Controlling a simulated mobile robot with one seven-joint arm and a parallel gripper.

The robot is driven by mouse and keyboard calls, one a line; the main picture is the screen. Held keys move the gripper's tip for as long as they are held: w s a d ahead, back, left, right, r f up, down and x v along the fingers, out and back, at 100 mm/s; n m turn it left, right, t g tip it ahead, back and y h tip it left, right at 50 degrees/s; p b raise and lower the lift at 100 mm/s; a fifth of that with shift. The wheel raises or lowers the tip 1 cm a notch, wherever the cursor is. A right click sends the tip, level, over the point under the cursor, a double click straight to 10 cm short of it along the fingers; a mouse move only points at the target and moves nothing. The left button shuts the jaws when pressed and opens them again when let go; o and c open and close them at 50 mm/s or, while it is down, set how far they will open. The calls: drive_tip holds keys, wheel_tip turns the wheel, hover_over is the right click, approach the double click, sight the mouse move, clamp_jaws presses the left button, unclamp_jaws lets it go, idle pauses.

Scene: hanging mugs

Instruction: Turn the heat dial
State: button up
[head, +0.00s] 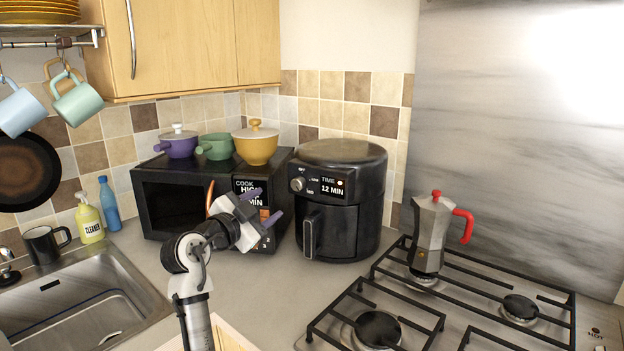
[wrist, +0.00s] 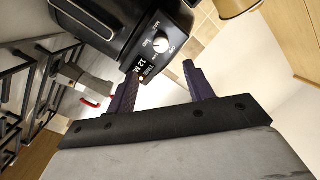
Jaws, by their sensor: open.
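The heat dial (head: 298,184) is a round silver knob on the upper front of the black air fryer (head: 347,160), left of a display reading "TIME 12 MIN". In the wrist view the dial (wrist: 160,45) lies beyond the gap between my fingers, and the picture is tilted. My gripper (head: 265,206) is open and empty, with two dark purple fingers. In the head view it is in front of the microwave's right side, left of and lower than the dial, and apart from it. My gripper's fingers (wrist: 160,76) also show in the wrist view.
A black microwave (head: 180,208) with several pots on top stands left of the air fryer. A moka pot (head: 429,235) stands on the gas hob (head: 470,318) at right. A sink (head: 85,300) is at left. The counter before the air fryer is clear.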

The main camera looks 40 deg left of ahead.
sight(295, 186)
drive_tip(key=w+p, duration=0.1)
drive_tip(key=w, duration=0.3)
drive_tip(key=w+a+p, duration=0.1)
drive_tip(key=w+p, duration=0.1)
drive_tip(key=w, duration=0.2)
drive_tip(key=w+p, duration=0.2)
drive_tip(key=w, duration=0.2)
drive_tip(key=shift+a+r, duration=0.15)
drive_tip(key=shift+w, duration=0.45)
drive_tip(key=shift+f, duration=0.2)
drive_tip(key=c, duration=1)
drive_tip(key=shift+o, duration=0.2)
